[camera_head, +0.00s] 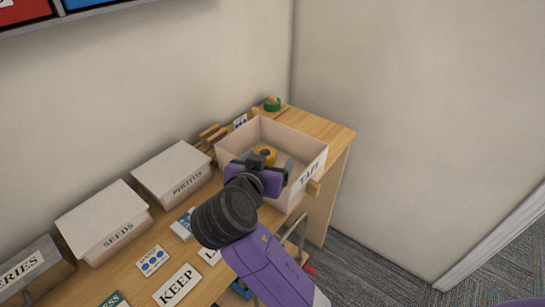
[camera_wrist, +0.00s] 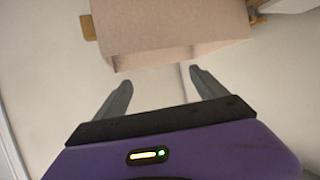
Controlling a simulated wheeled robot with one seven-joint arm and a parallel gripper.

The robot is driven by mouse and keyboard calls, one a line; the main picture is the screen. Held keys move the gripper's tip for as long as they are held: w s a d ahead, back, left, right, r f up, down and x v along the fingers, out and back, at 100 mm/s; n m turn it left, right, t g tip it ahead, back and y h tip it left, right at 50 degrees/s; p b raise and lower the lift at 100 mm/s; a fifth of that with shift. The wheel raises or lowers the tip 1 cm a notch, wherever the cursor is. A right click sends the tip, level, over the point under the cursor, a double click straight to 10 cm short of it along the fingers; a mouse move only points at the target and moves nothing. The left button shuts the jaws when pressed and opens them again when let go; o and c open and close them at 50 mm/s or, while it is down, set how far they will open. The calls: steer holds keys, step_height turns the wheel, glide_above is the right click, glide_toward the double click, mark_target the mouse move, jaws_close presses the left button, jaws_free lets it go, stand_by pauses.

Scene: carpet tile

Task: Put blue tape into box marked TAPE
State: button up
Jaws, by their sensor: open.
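The open box marked TAPE (camera_head: 309,168) stands at the right end of the wooden desk. I cannot make out a blue tape roll for sure. A small blue thing (camera_head: 241,288) shows low beside the desk edge, partly hidden by my arm.
Lidded boxes marked SEEDS (camera_head: 105,222) and PHOTOS (camera_head: 172,172) stand left along the wall. A KEEP card (camera_head: 177,286) and other cards lie in front. A green roll (camera_head: 272,103) sits behind the TAPE box. Carpet (camera_head: 385,265) right of the desk is clear.

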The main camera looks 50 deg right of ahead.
steer(key=v, duration=0.6)
steer(key=shift+b, duration=0.35)
